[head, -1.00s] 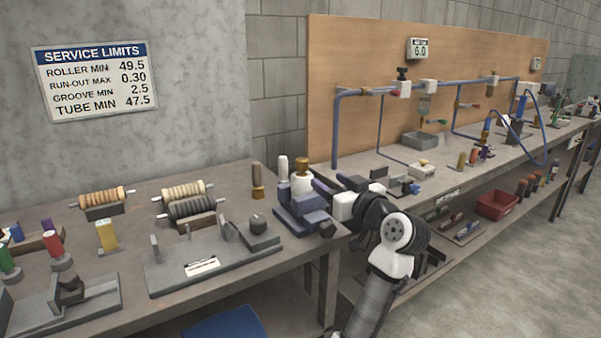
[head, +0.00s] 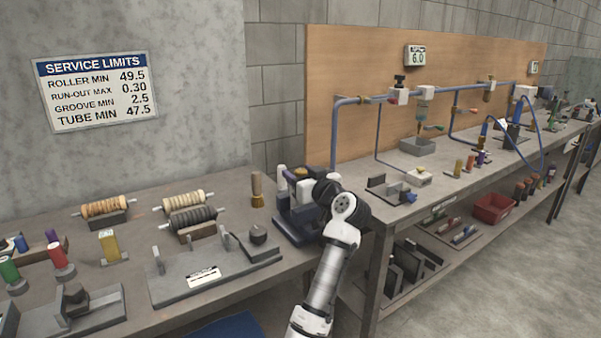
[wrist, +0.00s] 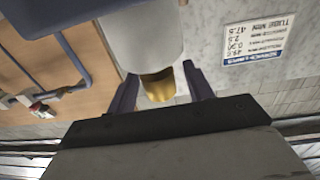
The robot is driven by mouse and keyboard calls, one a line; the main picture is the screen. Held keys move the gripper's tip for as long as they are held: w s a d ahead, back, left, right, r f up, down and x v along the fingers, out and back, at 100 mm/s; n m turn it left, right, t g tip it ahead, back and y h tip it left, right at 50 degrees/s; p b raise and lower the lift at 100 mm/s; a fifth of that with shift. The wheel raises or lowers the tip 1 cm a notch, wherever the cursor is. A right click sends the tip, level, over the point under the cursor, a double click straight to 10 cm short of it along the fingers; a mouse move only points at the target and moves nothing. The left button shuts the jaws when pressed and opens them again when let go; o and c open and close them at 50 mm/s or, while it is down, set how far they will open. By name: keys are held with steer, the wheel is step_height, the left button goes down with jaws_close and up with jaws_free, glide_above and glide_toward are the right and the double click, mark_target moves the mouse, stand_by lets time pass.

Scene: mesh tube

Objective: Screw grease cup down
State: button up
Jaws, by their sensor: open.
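A white cylinder with a brass end, which looks like the grease cup (wrist: 150,45), fills the upper middle of the wrist view. Its brass part (wrist: 158,88) lies between the two dark fingers of my gripper (wrist: 160,82). The fingers are open, one on each side, with a gap visible on both sides of the brass. In the head view my arm reaches over the dark blue fixture (head: 290,228) at the bench's right end. My wrist hides most of the cup and the fingertips there.
A brown-handled piece (head: 257,188) and a white cylinder (head: 282,178) stand close to my gripper. A grey roller stand (head: 212,275) is left of the fixture. Blue piping (head: 334,140) runs on the board behind. The wrist view is upside down.

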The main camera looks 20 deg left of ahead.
steer(key=c, duration=1)
steer(key=shift+m+t+h, duration=0.3)
steer(key=shift+t, duration=0.1)
steer(key=m+t+h+p, duration=0.1)
steer(key=m+t+h, duration=0.2)
steer(key=h, duration=0.1)
steer(key=shift+m+h, duration=0.4)
steer(key=m+t+h, duration=0.1)
steer(key=m+h, duration=0.1)
steer(key=h, duration=0.1)
steer(key=shift+a+m+t+h, duration=0.1)
steer(key=shift+m+t+h, duration=0.2)
steer(key=shift+t+h, duration=0.1)
steer(key=m+h, duration=0.1)
steer(key=h, duration=0.1)
steer(key=m+h+b, duration=0.1)
steer(key=h, duration=0.1)
steer(key=shift+f+m+t, duration=0.2)
steer(key=shift+m+t, duration=0.1)
steer(key=m+h+b, duration=0.2)
steer(key=h+b, duration=0.1)
steer(key=shift+h, duration=0.4)
steer(key=shift+d+r+m+g+h+b, duration=0.15)
steer(key=shift+m+g+h+b, duration=0.45)
steer(key=shift+m+h, duration=0.65)
steer(key=shift+d+m+g+h+b, duration=0.1)
steer(key=shift+m+g+h+b, duration=0.6)
steer(key=shift+h, duration=0.85)
